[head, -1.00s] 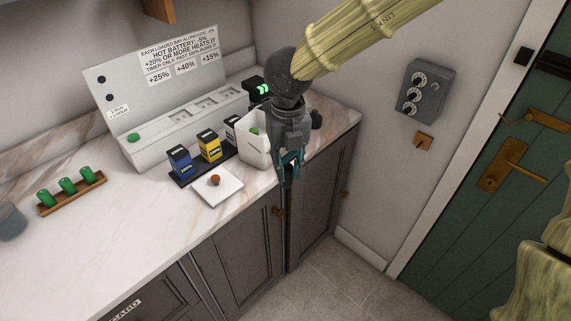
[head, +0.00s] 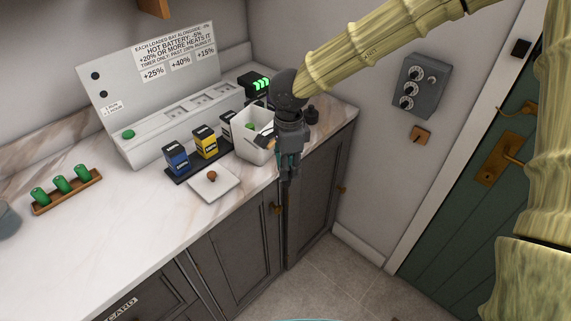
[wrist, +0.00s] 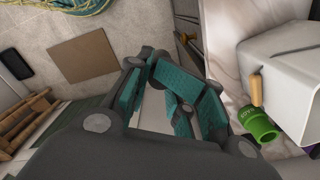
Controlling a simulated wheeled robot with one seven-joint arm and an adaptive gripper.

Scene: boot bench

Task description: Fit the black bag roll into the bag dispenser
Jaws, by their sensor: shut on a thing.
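My gripper (head: 288,172) hangs at the counter's front edge, right of an open white container (head: 252,148). Its teal-padded fingers (wrist: 165,100) are close together in the wrist view. What they hold is hidden or too unclear to name. I cannot pick out the black bag roll for certain; a small dark object (head: 312,113) stands on the counter behind my gripper. I cannot tell which thing is the bag dispenser. The container's white wall (wrist: 285,75) fills the right of the wrist view, with a green cylinder (wrist: 258,124) and a tan piece (wrist: 256,90) near it.
A sloped sign panel (head: 150,75) and a black unit with green lights (head: 256,84) stand behind. Green cylinders (head: 62,185) sit at left. Grey cabinet doors (head: 235,235) face the open floor (head: 340,270).

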